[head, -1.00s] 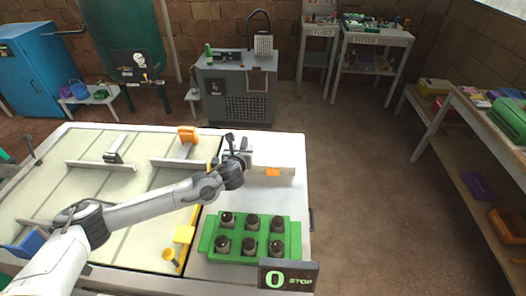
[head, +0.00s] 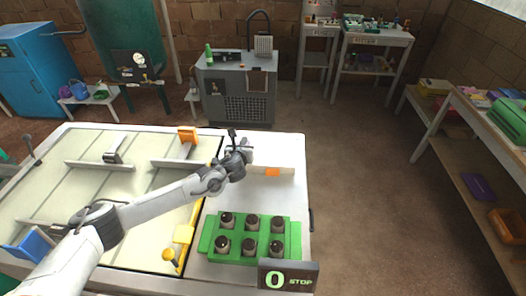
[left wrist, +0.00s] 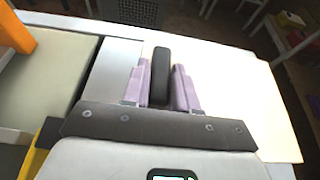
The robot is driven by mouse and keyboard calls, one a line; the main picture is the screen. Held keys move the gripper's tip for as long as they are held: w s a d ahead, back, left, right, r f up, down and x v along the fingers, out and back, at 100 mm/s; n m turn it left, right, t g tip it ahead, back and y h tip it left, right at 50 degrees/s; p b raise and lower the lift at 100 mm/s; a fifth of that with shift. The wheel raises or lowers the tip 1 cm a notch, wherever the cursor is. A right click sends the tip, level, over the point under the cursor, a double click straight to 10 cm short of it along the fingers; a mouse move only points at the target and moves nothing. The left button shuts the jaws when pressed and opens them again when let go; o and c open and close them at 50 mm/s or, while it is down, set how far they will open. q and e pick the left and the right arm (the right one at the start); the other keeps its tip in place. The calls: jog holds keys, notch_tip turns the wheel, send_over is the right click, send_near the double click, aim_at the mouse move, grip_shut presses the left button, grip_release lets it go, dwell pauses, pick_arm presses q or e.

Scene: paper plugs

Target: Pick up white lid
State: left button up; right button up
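My left gripper (head: 240,152) is over the back right part of the worktable, beside a pale upright strip. In the left wrist view, its two lavender fingers (left wrist: 162,88) stand on either side of a black upright bar (left wrist: 160,75). The fingers are very close to the bar; I cannot tell whether they press on it. A broad white surface (left wrist: 235,95) lies beyond and to the right of the fingers. I cannot tell the white lid's outline apart from the white tabletop. My right gripper is not in view.
A green block (head: 288,240) with several dark-topped plugs stands at the front right of the table. A sign reading "0 STOP" (head: 289,276) is at the front edge. An orange piece (head: 272,172) is on the pale strip. A grey cabinet (head: 238,90) stands behind.

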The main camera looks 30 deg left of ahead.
pick_arm(q)
grip_shut()
jog(key=shift+r, duration=0.1)
